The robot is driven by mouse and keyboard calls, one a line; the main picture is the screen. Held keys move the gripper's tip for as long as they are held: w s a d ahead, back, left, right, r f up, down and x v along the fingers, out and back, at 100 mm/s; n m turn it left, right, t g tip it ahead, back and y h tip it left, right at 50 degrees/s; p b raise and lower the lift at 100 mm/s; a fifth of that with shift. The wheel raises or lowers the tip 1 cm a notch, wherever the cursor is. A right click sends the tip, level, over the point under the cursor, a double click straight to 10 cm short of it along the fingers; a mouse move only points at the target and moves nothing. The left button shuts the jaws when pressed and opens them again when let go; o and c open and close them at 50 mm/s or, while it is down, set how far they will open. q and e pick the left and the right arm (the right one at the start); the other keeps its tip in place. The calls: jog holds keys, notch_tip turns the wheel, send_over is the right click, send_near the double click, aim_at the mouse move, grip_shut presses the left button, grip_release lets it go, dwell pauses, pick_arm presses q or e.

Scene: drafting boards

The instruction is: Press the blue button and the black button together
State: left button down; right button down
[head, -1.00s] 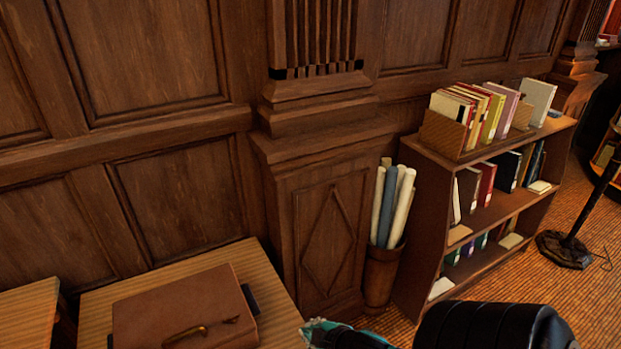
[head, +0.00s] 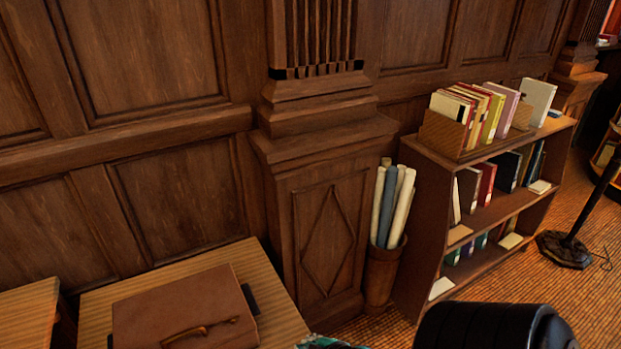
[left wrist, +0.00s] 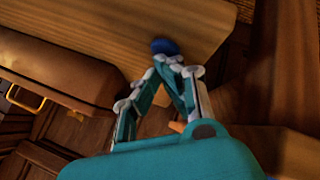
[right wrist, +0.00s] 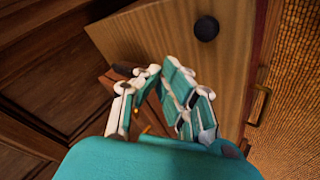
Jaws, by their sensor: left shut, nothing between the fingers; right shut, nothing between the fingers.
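The blue button (left wrist: 165,46) is a small round knob on a pale wooden surface (left wrist: 120,30) in the left wrist view. My left gripper (left wrist: 166,60) is shut and empty, its fingertips at the button's near edge; I cannot tell whether they touch. The black button (right wrist: 206,28) is a round knob on a wooden surface (right wrist: 150,30) in the right wrist view. My right gripper (right wrist: 161,67) is shut and empty; its tips appear below and left of the black button, apart from it in the picture. Neither button shows in the head view.
A brown case (head: 185,310) lies on a wooden tabletop (head: 95,310); it also shows in the left wrist view (left wrist: 60,70). A bin of paper rolls (head: 380,275) and a bookshelf (head: 425,230) stand right. A brass handle (right wrist: 260,105) is beside the right wrist's wooden surface.

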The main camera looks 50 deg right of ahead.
pick_arm(q)
jog(key=shift+f, duration=0.1)
pick_arm(e)
jog(key=shift+f, duration=2.5)
jog(key=shift+f, duration=0.15)
jog(key=shift+f, duration=0.95)
dwell(0.8)
jog(key=shift+r, duration=1.2)
jog(key=shift+r, duration=2.4)
